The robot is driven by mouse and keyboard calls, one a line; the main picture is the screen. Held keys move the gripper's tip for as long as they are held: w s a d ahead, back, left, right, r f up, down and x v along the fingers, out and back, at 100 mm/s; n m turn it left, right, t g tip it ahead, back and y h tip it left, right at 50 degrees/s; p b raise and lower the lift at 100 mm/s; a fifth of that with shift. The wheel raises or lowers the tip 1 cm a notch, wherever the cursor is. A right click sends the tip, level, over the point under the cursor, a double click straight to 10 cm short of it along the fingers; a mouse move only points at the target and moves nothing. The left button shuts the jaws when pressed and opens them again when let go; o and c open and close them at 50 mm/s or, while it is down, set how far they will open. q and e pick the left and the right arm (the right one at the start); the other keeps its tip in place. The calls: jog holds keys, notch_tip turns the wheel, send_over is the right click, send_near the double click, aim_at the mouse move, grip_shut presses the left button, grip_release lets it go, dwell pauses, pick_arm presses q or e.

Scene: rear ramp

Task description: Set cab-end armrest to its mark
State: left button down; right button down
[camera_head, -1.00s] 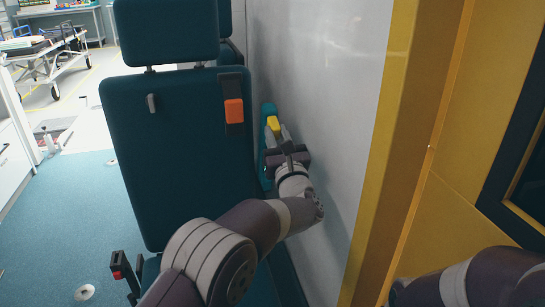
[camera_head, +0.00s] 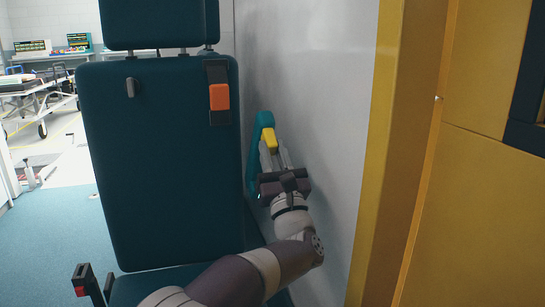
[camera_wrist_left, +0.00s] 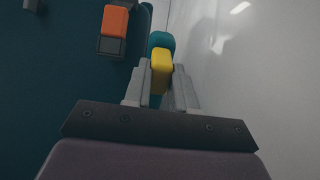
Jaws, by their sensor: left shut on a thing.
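The armrest is a teal, upright piece (camera_head: 257,150) with a yellow end or tab (camera_head: 269,139), between the seat back and the white wall. It stands raised beside the right side of the teal seat back (camera_head: 160,150). My left gripper (camera_head: 271,150) is shut on the armrest at the yellow part. In the left wrist view the yellow part (camera_wrist_left: 161,72) sits between the two grey fingers, with the teal part (camera_wrist_left: 159,41) beyond it. I cannot make out a mark. My right gripper is not in view.
The white wall (camera_head: 305,110) is close on the right of the gripper. A yellow door frame (camera_head: 388,150) stands farther right. An orange belt buckle (camera_head: 220,97) hangs on the seat back. A red-buttoned buckle (camera_head: 82,290) is at lower left. Open floor (camera_head: 50,230) lies left.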

pick_arm(q)
jog(key=c, duration=0.9)
grip_release()
jog(key=shift+p+v, duration=1.45)
jog(key=shift+v, duration=4.9)
